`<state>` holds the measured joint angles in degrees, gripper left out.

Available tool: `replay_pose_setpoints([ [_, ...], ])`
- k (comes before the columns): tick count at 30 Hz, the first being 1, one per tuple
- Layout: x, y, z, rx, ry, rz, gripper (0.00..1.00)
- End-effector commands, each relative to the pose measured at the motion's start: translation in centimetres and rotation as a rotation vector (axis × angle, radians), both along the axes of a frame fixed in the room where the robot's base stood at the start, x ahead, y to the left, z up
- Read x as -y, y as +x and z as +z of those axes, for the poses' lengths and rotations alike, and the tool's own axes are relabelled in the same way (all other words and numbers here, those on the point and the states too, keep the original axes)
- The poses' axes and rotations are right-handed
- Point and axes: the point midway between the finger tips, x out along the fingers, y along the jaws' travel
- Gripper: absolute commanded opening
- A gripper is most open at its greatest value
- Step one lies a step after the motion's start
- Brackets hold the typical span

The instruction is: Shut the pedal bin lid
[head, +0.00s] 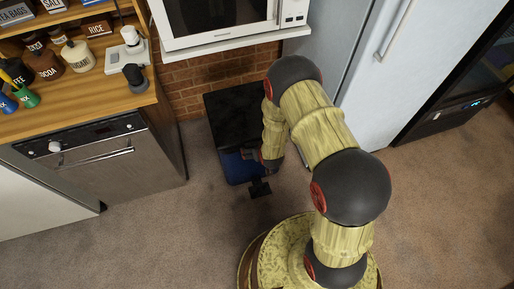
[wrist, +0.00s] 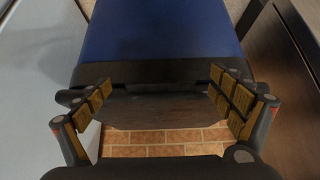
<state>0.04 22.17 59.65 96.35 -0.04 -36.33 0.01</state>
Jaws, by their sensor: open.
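The pedal bin has a blue body (head: 238,168) and a black upper part (head: 230,108), and stands on the carpet against the brick wall. Its black pedal (head: 260,188) sticks out at the front. My arm covers the bin's right side in the head view. My gripper (wrist: 164,102) is open and empty, its fingers spread in front of the bin. In the wrist view the blue panel (wrist: 165,28) fills the top, with a black band and a dark panel (wrist: 150,108) below it between the fingers. I cannot tell the lid's exact angle or whether a finger touches it.
A steel dishwasher (head: 98,160) under a wooden counter (head: 75,108) stands left of the bin. A white microwave (head: 225,22) on a shelf is above and behind. A pale fridge (head: 365,75) is at the right. Carpet in front is clear.

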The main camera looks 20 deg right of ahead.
Motion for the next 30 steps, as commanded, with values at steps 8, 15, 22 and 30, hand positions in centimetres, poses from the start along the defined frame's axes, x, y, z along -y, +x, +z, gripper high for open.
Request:
replay_pose_setpoints([
  [8,0.0,-2.8,3.8,0.001,0.0,0.0,0.94],
  [15,0.0,-4.9,6.3,0.0,0.0,0.0,0.94],
  [22,0.0,-5.9,7.3,-0.003,0.0,0.0,0.94],
  [30,0.0,-6.0,7.4,-0.003,0.0,0.0,0.94],
])
